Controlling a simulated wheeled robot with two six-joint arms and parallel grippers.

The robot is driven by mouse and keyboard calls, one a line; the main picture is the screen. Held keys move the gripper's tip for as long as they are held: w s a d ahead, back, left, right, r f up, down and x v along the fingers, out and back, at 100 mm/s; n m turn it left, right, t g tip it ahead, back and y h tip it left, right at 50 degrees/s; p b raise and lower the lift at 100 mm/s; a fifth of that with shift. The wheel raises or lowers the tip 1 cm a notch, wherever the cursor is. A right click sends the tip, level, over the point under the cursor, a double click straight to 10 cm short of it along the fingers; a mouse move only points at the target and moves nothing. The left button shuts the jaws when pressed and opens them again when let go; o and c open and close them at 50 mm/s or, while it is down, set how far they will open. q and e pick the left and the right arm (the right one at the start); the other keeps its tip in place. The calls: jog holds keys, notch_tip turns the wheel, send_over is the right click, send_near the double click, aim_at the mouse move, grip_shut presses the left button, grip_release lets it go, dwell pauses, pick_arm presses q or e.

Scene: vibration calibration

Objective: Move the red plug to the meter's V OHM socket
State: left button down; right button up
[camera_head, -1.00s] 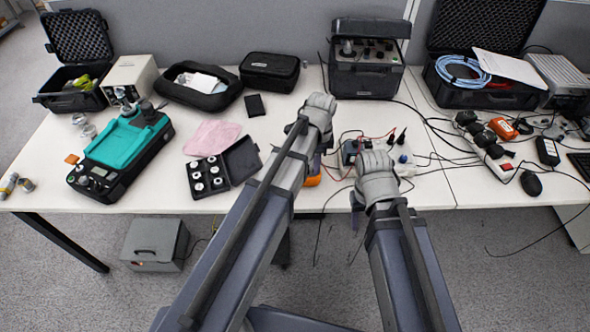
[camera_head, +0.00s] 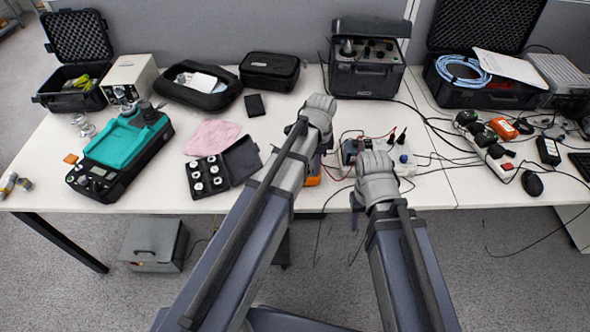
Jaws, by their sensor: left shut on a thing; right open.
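An orange-edged device (camera_head: 313,180), likely the meter, lies mostly hidden behind my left arm; its sockets and the V OHM marking do not show. My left gripper (camera_head: 322,135) is above it, seen from behind. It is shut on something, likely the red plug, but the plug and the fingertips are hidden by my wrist. Red leads (camera_head: 352,133) run between the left gripper and a small dark box (camera_head: 349,150). My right gripper (camera_head: 358,208) is open, low at the table's front edge, its fingers mostly hidden by the wrist.
An open case of weights (camera_head: 241,160) is left of my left arm. A black instrument case (camera_head: 366,78) stands behind. Loose black cables cross the table on the right.

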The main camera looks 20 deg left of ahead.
dwell(0.7)
pick_arm(q)
jog(key=c, duration=0.7)
grip_release()
jog(key=shift+r, duration=0.1)
jog(key=shift+r+p, duration=2.35)
jog(key=shift+p, duration=0.15)
notch_tip(320, 180, up, 8)
jog(key=p, duration=0.8)
jog(key=shift+f, duration=0.1)
